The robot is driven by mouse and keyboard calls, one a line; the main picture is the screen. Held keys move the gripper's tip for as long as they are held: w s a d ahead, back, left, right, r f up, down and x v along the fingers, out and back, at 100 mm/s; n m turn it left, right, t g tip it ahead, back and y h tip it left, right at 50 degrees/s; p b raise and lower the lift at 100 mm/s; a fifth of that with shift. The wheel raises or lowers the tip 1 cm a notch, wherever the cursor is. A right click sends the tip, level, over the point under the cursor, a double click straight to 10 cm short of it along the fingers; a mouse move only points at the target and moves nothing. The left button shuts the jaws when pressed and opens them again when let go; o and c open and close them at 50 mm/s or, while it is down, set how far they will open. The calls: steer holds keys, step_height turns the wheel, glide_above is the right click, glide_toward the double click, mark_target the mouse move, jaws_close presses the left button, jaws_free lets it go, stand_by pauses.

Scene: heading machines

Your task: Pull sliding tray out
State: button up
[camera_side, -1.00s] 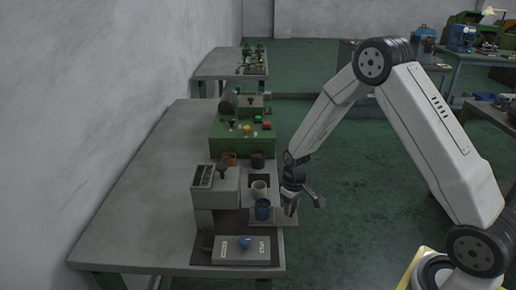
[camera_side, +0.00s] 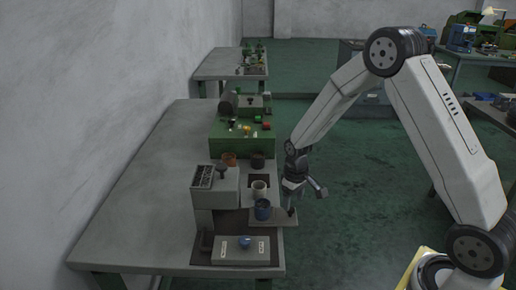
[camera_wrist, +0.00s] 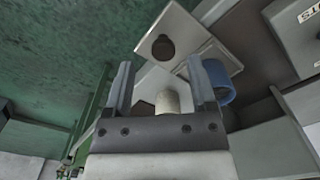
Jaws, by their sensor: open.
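The sliding tray (camera_side: 280,224) is a flat light grey plate that sticks out to the right past the table edge beside the grey machine (camera_side: 213,199). In the wrist view the tray (camera_wrist: 188,24) bears a round dark knob (camera_wrist: 162,47) near its outer end. My gripper (camera_side: 293,194) is above the outer end of the tray, in the side view. In the wrist view my gripper (camera_wrist: 162,75) is open, and nothing is held between its fingers.
A grey panel with a blue knob (camera_side: 245,241) lies at the near table end. A green machine (camera_side: 241,135) stands farther back.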

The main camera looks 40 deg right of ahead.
steer(key=shift+r, duration=2.4)
steer(key=shift+s+a+r, duration=0.1)
steer(key=shift+s+r, duration=0.05)
steer(key=s+a+r+t, duration=0.1)
steer(key=s+a+r, duration=0.1)
steer(key=s, duration=0.4)
steer(key=s+a+r+t, duration=0.1)
steer(key=s+a+r, duration=0.1)
steer(key=s+a, duration=0.3)
steer(key=s, duration=0.2)
steer(key=shift+s+a+r+t, duration=0.3)
